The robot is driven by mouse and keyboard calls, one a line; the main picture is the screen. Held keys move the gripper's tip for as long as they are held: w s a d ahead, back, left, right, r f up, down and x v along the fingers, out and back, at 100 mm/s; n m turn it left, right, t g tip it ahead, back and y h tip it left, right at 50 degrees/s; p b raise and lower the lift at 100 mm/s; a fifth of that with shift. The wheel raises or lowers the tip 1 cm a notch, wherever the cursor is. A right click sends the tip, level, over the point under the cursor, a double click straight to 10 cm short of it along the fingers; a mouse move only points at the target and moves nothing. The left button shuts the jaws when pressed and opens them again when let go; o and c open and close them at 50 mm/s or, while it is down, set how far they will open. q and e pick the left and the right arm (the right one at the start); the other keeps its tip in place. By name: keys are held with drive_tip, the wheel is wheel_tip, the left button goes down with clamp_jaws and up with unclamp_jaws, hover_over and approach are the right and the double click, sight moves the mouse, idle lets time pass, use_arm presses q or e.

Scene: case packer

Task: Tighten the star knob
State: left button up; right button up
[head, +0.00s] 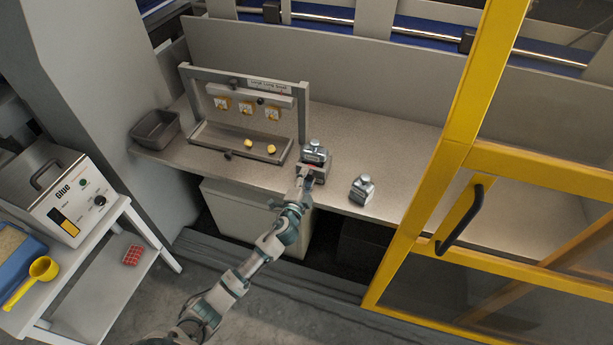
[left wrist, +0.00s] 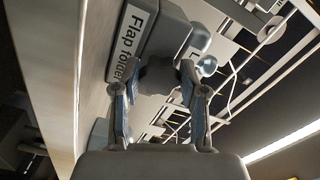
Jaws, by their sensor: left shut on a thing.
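The star knob (left wrist: 158,76) is dark grey and sits between the two fingertips of my left gripper in the left wrist view. It is on the front of a grey block labelled "Flap folder" (left wrist: 150,40). My left gripper (left wrist: 160,78) is shut on the knob, and the fingers hide parts of its sides. In the head view my left gripper (head: 305,173) reaches the front of the grey flap folder unit (head: 316,151) on the bench; the knob is hidden there. My right gripper is not in view.
A second grey unit (head: 362,190) stands to the right near the bench's front edge. A metal rack (head: 306,100) with yellow parts stands left, beside a grey bin (head: 155,129). A yellow-framed door (head: 452,155) stands at right. A glue cart (head: 75,215) stands lower left.

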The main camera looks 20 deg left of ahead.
use_arm(q)
drive_tip(key=m+p, duration=0.2)
drive_tip(key=m, duration=0.4)
drive_tip(key=shift+f+p, duration=0.15)
drive_tip(key=shift+p, duration=0.15)
drive_tip(key=m+p, duration=0.2)
drive_tip(key=m, duration=0.3)
drive_tip(key=shift+s+m, duration=0.1)
drive_tip(key=shift+m, duration=0.3)
drive_tip(key=shift+f+m+p, duration=0.1)
drive_tip(key=shift+m+p, duration=0.9)
drive_tip(key=shift+m, duration=1.2)
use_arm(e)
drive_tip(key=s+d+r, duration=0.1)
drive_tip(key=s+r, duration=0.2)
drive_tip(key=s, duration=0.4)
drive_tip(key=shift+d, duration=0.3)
use_arm(q)
drive_tip(key=o, duration=1.1)
